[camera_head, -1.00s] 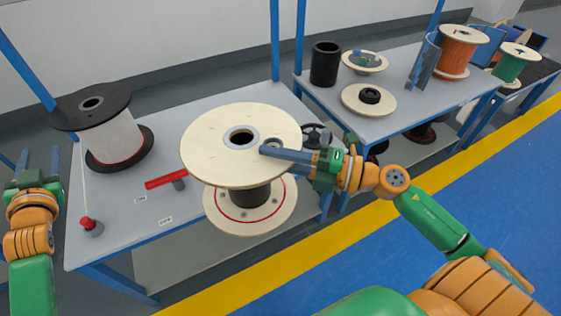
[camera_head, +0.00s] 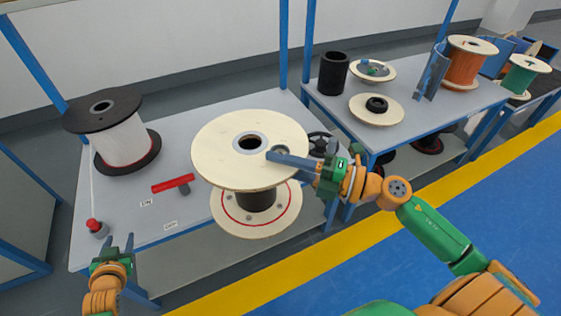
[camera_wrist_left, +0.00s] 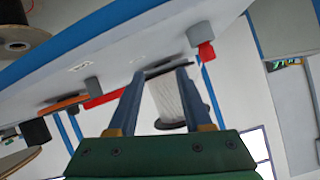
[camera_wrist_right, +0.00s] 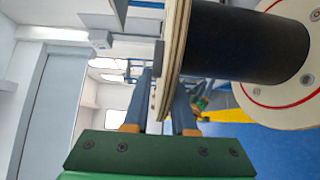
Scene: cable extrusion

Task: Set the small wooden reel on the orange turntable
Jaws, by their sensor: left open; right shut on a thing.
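A wooden reel (camera_head: 222,159) with pale flanges and a black core is held upright in the air in front of the table. My right gripper (camera_head: 273,156) is shut on the rim of its upper flange. The right wrist view shows the flange (camera_wrist_right: 174,60) between the fingers and the black core (camera_wrist_right: 245,42) beside it. A flat orange thing (camera_wrist_left: 62,104), perhaps the turntable, shows edge-on in the left wrist view. No turntable is clear in the head view, where the reel covers part of the table. My left gripper (camera_head: 115,240) is open and empty at the table's front edge.
The grey table (camera_head: 190,130) carries a white-wound black-flanged reel (camera_head: 122,140), a red bar (camera_head: 172,183) on a post and a red button (camera_head: 93,224). A second table (camera_head: 415,95) holds a black cylinder (camera_head: 333,73), wooden discs (camera_head: 361,110) and an orange-wound reel (camera_head: 468,64).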

